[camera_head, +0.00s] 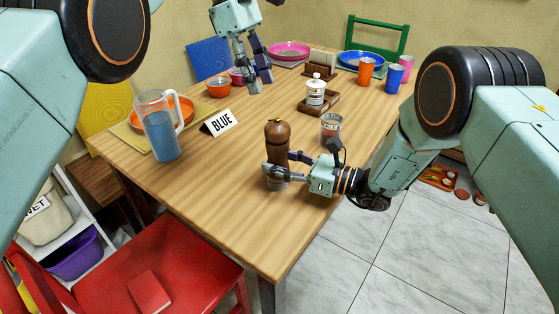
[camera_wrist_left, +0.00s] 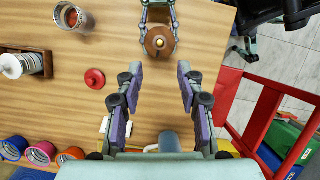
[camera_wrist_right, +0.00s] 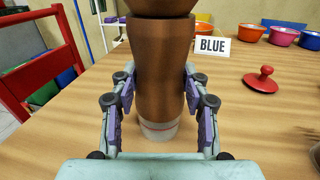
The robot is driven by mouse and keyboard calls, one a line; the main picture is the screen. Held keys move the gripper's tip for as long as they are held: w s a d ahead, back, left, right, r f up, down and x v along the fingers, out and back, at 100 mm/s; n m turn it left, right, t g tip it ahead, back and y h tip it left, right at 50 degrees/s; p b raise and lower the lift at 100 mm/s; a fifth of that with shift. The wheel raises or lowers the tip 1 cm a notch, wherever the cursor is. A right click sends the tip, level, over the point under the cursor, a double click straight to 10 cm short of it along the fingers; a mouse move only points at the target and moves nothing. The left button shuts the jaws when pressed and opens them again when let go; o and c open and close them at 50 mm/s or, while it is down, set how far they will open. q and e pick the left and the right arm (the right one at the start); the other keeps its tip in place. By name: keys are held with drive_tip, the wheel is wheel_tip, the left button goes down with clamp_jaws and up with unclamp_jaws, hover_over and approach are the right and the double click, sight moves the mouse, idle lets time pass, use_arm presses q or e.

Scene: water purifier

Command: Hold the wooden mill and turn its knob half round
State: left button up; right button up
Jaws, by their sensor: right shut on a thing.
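The dark brown wooden mill (camera_head: 277,138) stands upright near the table's right front edge, with its rounded knob on top. My right gripper (camera_head: 277,172) is shut around its lower body. In the right wrist view the mill's body (camera_wrist_right: 160,70) fills the space between the fingers, its pale base low, its top cut off. My left gripper (camera_head: 262,88) hangs over the far part of the table, empty and apart from the mill. In the left wrist view its fingers (camera_wrist_left: 160,72) are spread, and the mill's round top (camera_wrist_left: 160,41) shows beyond them.
A glass jar (camera_head: 331,128) stands just behind the mill. A water pitcher (camera_head: 162,135) and the BLUE sign (camera_head: 219,123) are left. A white canister (camera_head: 316,92) stands on a wooden tray. A red lid (camera_wrist_left: 95,78) lies on the table. A red chair (camera_head: 165,275) is in front.

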sight(276, 123)
use_arm(q)
drive_tip(key=shift+o, duration=0.7)
drive_tip(key=o, duration=0.6)
drive_tip(key=shift+t, duration=0.4)
drive_tip(key=r, duration=0.3)
drive_tip(key=s+r, duration=0.1)
drive_tip(key=r, duration=0.2)
drive_tip(key=shift+s+a, duration=0.15)
drive_tip(key=d+f+n, duration=0.1)
drive_tip(key=f+n, duration=0.1)
drive_tip(key=f, duration=0.3)
drive_tip(key=d+f+n+t, duration=0.1)
drive_tip(key=f+n, duration=0.1)
drive_tip(key=f, duration=0.3)
drive_tip(key=d+f+n, duration=0.2)
drive_tip(key=f, duration=0.4)
drive_tip(key=shift+s+f+n+t+h, duration=0.1)
drive_tip(key=shift+s+n+t+h, duration=0.2)
drive_tip(key=shift+h, duration=0.1)
drive_tip(key=shift+c, duration=0.2)
drive_tip(key=c, duration=1.1)
